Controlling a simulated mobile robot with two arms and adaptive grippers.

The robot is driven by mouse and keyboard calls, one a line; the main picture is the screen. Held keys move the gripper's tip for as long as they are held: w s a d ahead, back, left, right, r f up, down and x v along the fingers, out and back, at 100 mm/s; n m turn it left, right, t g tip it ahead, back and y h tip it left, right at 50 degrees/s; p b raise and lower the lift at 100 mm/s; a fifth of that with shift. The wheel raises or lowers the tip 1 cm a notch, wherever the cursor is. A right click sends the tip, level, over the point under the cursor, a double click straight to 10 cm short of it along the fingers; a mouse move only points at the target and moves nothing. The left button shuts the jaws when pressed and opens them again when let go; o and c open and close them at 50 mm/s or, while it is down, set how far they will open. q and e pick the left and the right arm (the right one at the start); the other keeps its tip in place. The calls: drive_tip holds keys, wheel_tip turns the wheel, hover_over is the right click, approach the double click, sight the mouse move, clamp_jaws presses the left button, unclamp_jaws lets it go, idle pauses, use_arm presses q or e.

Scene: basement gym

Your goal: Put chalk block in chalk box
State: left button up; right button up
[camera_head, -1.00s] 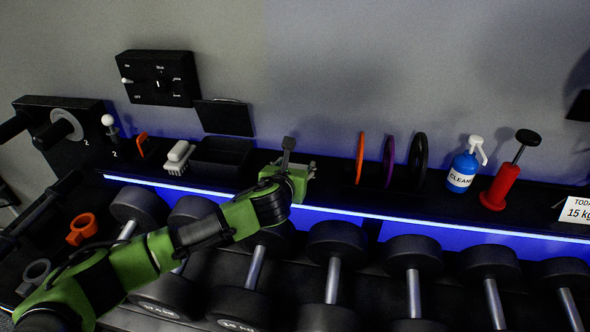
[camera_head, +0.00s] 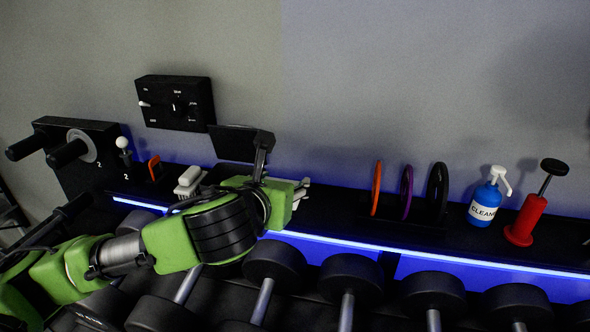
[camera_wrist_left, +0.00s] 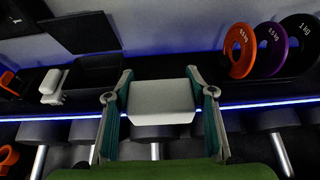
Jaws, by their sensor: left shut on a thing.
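A white chalk block (camera_wrist_left: 162,102) sits between the fingers of my left gripper (camera_wrist_left: 160,98) in the left wrist view. The gripper is shut on it. In the head view my left gripper (camera_head: 300,192) is over the shelf, right of a raised black lid-like panel (camera_head: 236,143). The black open-topped box (camera_wrist_left: 92,88), likely the chalk box, stands on the shelf left of the gripper in the left wrist view. My arm largely hides the box in the head view. My right gripper is not in view.
A white brush (camera_head: 190,180) lies left of the box. Orange, purple and black plates (camera_head: 406,192) stand to the right, then a blue cleaner bottle (camera_head: 486,197) and a red pump-like object (camera_head: 525,220). Several dumbbells (camera_head: 275,264) line the rack below the shelf.

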use_arm(q)
drive_tip(key=shift+s+d+f, duration=0.4)
drive_tip(key=shift+f, duration=0.05)
drive_tip(key=f+n+y, duration=0.1)
drive_tip(key=s+f+n+y, duration=0.1)
drive_tip(key=a+n+y, duration=0.1)
drive_tip(key=shift+s+a+f+y, duration=0.1)
drive_tip(key=shift+s+f+y, duration=0.2)
drive_tip(key=shift+f, duration=0.1)
drive_tip(key=s+a+f+n+g+y, duration=0.2)
drive_tip(key=s+a+f+n+y, duration=0.2)
drive_tip(key=s+a, duration=0.3)
drive_tip(key=s+a+f+n+g+y, duration=0.2)
drive_tip(key=s+a+f+n+y, duration=0.3)
drive_tip(key=s, duration=0.3)
drive_tip(key=shift+s+a+n+g+y, duration=0.3)
drive_tip(key=shift+a+n+g+y, duration=0.15)
drive_tip(key=shift+a, duration=0.45)
